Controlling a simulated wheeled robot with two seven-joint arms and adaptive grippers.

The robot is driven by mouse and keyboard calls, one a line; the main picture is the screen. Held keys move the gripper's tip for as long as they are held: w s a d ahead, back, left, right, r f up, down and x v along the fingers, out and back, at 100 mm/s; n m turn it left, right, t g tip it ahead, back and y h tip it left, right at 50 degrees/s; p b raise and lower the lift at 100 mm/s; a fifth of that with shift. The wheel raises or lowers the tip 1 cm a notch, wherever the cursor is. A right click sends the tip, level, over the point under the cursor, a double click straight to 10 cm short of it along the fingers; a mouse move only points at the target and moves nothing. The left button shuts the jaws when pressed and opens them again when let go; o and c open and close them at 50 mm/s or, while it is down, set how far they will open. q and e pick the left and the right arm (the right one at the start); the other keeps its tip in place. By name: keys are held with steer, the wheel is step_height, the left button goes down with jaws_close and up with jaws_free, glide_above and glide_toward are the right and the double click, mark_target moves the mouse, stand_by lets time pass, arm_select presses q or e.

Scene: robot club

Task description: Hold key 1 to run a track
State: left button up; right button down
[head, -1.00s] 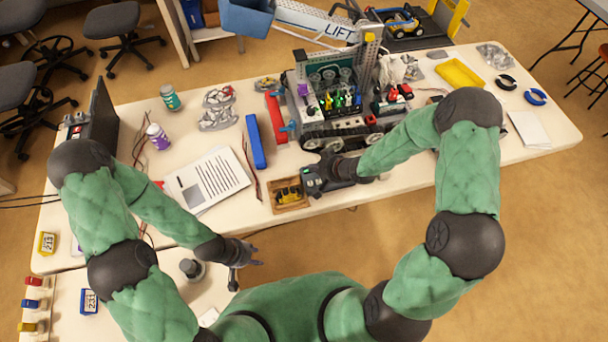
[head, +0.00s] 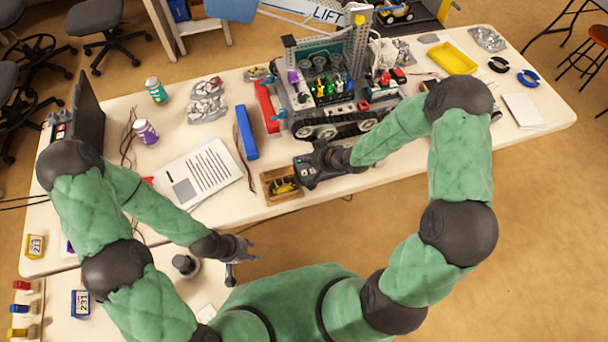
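The tracked robot (head: 335,125) stands at the back of the table, with black rubber tracks along its lower side and small coloured parts on its deck. A dark grey box-like device (head: 304,173) lies in front of it, right of a small wooden tray. My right gripper (head: 320,161) points left and is over or against this device; its fingertips blend with the dark shape. I cannot make out key 1 or whether a finger touches it. My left gripper (head: 241,257) is open and empty, fingers spread, near the table's front edge.
The wooden tray (head: 268,195) holds yellow and black parts. A blue bar (head: 246,132), a red bar (head: 267,106) and a printed sheet (head: 212,168) lie to the left. A yellow tray (head: 438,58) is at the back right.

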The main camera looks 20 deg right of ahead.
steer(key=b, duration=0.3)
glide_above(306, 173)
step_height(306, 173, down, 4)
steer(key=shift+f, duration=0.15)
steer(key=shift+f+b, duration=0.5)
steer(key=shift+f, duration=0.1)
steer(key=shift+f, duration=0.1)
stand_by(0.6)
steer(key=shift+f, duration=0.35)
steer(key=shift+f+b, duration=0.35)
steer(key=shift+f, duration=0.05)
stand_by(3.0)
steer(key=shift+r+p, duration=0.85)
steer(key=shift+r, duration=0.05)
